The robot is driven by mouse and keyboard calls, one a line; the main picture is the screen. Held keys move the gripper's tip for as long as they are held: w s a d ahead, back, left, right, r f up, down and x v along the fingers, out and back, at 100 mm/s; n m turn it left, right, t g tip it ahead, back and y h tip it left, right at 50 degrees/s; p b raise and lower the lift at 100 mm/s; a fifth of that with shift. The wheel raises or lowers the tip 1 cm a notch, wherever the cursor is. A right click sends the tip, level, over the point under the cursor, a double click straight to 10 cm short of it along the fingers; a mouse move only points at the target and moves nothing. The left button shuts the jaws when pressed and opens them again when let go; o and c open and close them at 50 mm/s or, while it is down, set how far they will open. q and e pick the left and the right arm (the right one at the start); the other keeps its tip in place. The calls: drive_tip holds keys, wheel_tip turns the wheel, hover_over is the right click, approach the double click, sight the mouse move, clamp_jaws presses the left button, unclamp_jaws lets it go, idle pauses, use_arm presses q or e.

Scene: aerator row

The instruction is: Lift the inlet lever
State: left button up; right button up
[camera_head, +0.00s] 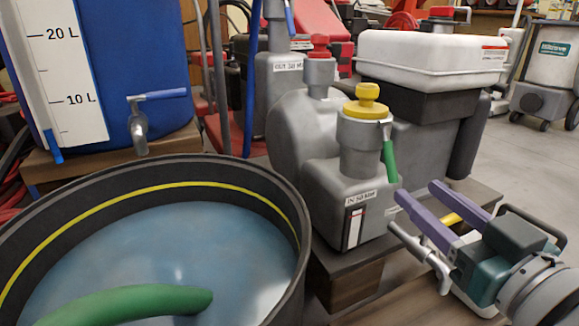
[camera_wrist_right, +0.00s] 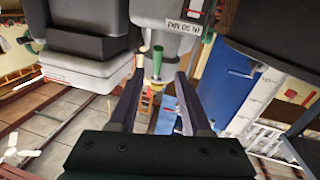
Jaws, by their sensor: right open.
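The inlet lever is a green handle (camera_head: 389,160) pointing down along the right side of the neck of a grey tank (camera_head: 330,208), below a yellow cap (camera_head: 368,100). The tank's label (camera_head: 360,198) seems to begin with "IN". My right gripper (camera_head: 418,193) is open, its two purple fingers below and to the right of the lever. In the right wrist view the green lever (camera_wrist_right: 158,62) shows just beyond the gap between the open fingers (camera_wrist_right: 157,84), with nothing between them. My left gripper is not in view.
A round tub of bluish water (camera_head: 190,250) with a green hose (camera_head: 130,303) fills the front left. A grey tank with a white lid (camera_head: 430,60) stands behind.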

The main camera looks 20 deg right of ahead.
sight(395, 168)
drive_tip(key=shift+w+d+f+b, duration=0.1)
drive_tip(key=shift+w+d+b, duration=0.2)
drive_tip(key=shift+w, duration=0.35)
drive_tip(key=shift+w+d+b, duration=0.1)
drive_tip(key=shift+w+b, duration=0.3)
drive_tip(key=shift+w, duration=0.2)
drive_tip(key=w+b, duration=0.1)
drive_tip(key=w, duration=0.2)
drive_tip(key=w+b, duration=0.1)
drive_tip(key=w, duration=0.1)
drive_tip(key=shift+w+d, duration=0.2)
drive_tip(key=shift+w, duration=0.2)
drive_tip(key=shift+w+r, duration=0.2)
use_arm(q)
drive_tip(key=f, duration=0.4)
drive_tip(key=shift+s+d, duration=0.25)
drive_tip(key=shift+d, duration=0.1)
use_arm(e)
drive_tip(key=shift+c, duration=0.3)
drive_tip(key=c, duration=0.4)
clamp_jaws()
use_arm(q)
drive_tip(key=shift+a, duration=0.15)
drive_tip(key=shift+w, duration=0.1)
